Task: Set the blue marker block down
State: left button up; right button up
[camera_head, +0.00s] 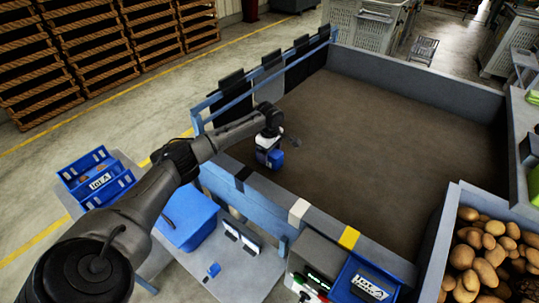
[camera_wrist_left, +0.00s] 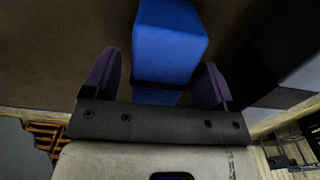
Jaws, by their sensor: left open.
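The blue marker block (camera_head: 277,160) is at my left gripper, inside the big walled bed with a brown floor (camera_head: 370,120), near its left wall. My left gripper (camera_head: 268,157) reaches over that wall. In the left wrist view the blue block (camera_wrist_left: 168,42) lies between the two dark fingers (camera_wrist_left: 160,78), with a gap on each side. The fingers are open and do not clasp it. I cannot tell whether the block's underside rests on the brown floor. My right gripper is not in view.
The bed's blue-grey front wall (camera_head: 262,205) carries black, white and yellow marks. A potato bin (camera_head: 455,210) stands at the right. A blue tub (camera_head: 190,222) and a blue crate (camera_head: 97,180) stand at the left. Most of the brown floor is clear.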

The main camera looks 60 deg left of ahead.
pick_arm(q)
notch_tip(320, 180, up, 10)
jog(key=shift+r+p, duration=0.1)
jog(key=shift+p, duration=0.65)
